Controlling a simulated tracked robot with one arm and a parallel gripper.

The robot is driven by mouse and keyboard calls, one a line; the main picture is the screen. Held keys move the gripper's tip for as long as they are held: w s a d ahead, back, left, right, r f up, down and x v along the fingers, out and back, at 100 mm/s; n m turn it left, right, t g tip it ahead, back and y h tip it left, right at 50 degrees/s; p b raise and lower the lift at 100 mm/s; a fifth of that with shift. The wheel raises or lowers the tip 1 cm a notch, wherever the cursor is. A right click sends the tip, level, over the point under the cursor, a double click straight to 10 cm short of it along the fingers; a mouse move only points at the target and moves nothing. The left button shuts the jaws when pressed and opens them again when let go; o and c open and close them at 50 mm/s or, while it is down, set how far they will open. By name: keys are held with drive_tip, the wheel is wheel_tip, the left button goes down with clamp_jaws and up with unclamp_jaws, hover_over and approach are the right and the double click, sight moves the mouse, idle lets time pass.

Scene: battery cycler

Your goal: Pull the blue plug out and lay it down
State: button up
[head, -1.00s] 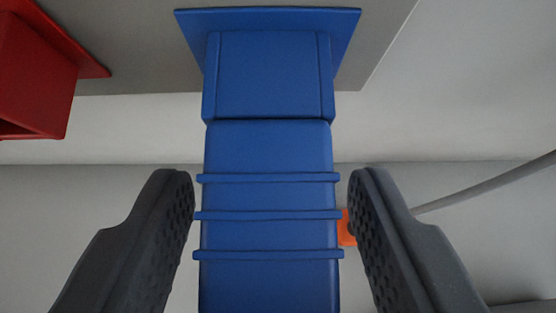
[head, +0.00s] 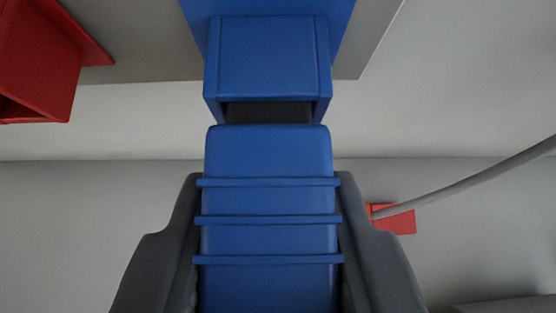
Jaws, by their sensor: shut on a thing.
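The blue plug (head: 268,200), a ribbed block, fills the middle of the head view. My gripper (head: 269,215) is shut on it, one dark finger against each side at the ribs. The blue socket (head: 267,58) is above the plug in the picture, fixed to a grey panel by a blue flange. A dark gap shows between the plug's end and the socket's mouth. Whether any part of the plug is still inside the socket is hard to tell. The plug's near end is cut off by the picture's bottom edge.
A red socket (head: 38,60) is on the grey panel (head: 130,40) at the upper left. At the right, a grey cable (head: 480,178) runs to a small red and orange piece (head: 396,221). Pale bare surface lies around the plug on both sides.

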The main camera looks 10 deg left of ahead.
drive_tip(key=s, duration=0.2)
drive_tip(key=s+d+b, duration=0.1)
drive_tip(key=s, duration=0.1)
drive_tip(key=shift+s+d, duration=0.2)
drive_tip(key=shift+s, duration=0.2)
idle(0.8)
idle(0.4)
